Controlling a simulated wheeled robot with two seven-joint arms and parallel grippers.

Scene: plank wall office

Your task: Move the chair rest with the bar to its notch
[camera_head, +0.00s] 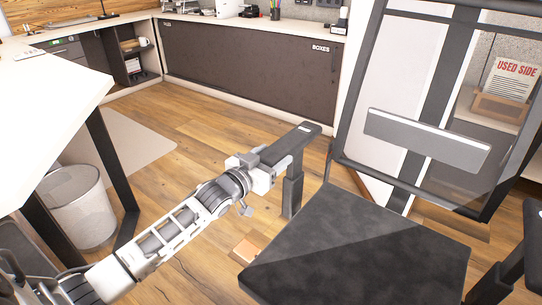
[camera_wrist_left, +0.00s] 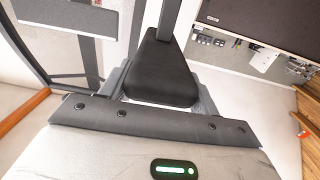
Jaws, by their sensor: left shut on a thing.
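The office chair has a dark seat (camera_head: 360,250) and a tall framed back (camera_head: 432,85) with a grey bar (camera_head: 428,140) across it. The bar also shows at the top left of the left wrist view (camera_wrist_left: 65,16). In the left wrist view the dark pad (camera_wrist_left: 162,72) lies between the fingers. No notch can be made out. My right gripper is not in view.
A white desk (camera_head: 50,85) with dark legs and a wire bin (camera_head: 78,205) stand at the left. A small cardboard-coloured box (camera_head: 247,250) lies on the floor by the seat. A long dark cabinet (camera_head: 250,65) lines the back.

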